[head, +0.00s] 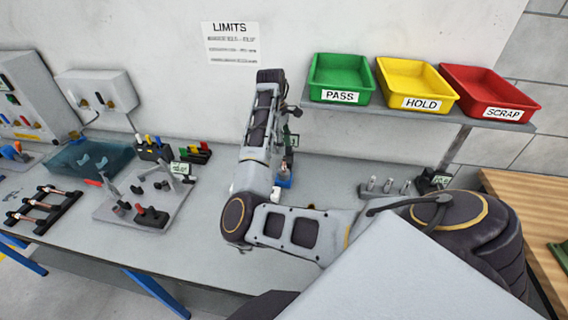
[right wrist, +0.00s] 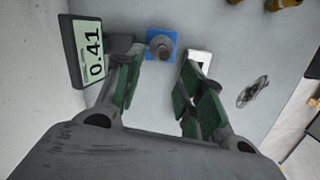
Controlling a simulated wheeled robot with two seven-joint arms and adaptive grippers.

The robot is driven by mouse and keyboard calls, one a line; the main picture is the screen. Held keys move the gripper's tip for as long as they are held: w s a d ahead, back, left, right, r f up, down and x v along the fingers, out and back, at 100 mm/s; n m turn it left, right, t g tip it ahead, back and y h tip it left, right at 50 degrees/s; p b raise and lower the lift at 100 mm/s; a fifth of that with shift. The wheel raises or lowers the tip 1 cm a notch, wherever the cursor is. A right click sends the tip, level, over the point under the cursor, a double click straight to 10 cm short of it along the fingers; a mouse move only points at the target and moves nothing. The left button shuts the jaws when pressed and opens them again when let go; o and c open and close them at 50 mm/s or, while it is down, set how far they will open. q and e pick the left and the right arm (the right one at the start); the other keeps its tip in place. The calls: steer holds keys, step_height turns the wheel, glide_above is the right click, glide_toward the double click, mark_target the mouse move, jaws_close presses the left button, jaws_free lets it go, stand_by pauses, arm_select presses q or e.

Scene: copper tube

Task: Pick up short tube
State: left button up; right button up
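Several copper-coloured tubes lie across a dark rack (head: 42,208) at the left of the bench in the head view. I cannot tell which is the short tube. My right gripper (head: 290,146) is at the back middle of the bench, partly hidden by my arm. In the right wrist view the right gripper (right wrist: 163,62) is open, with green-padded fingers apart and nothing held between them. A blue base (right wrist: 161,45) with a grey round post stands just beyond the fingertips. My left gripper is not in view.
A display (right wrist: 90,54) reading 0.41 stands beside the blue base. A white block (right wrist: 199,58) is near the other finger. Green (head: 341,78), yellow (head: 415,86) and red (head: 488,92) trays sit on a shelf at right. A grey fixture plate (head: 120,212) lies left of my arm.

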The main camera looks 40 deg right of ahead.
mark_target(284, 160)
steer(key=shift+s+f+b, duration=0.2)
steer(key=shift+f+b, duration=0.1)
steer(key=shift+f, duration=1.25)
steer(key=shift+f, duration=0.1)
steer(key=shift+s+f, duration=0.3)
steer(key=shift+f, duration=0.55)
steer(key=shift+s+d+f+p, duration=0.1)
steer(key=shift+s+f+p, duration=0.1)
steer(key=shift+f, duration=0.65)
steer(key=shift+s+d+f+p, duration=0.1)
steer(key=shift+f+p, duration=0.05)
steer(key=shift+f, duration=0.65)
jaws_close()
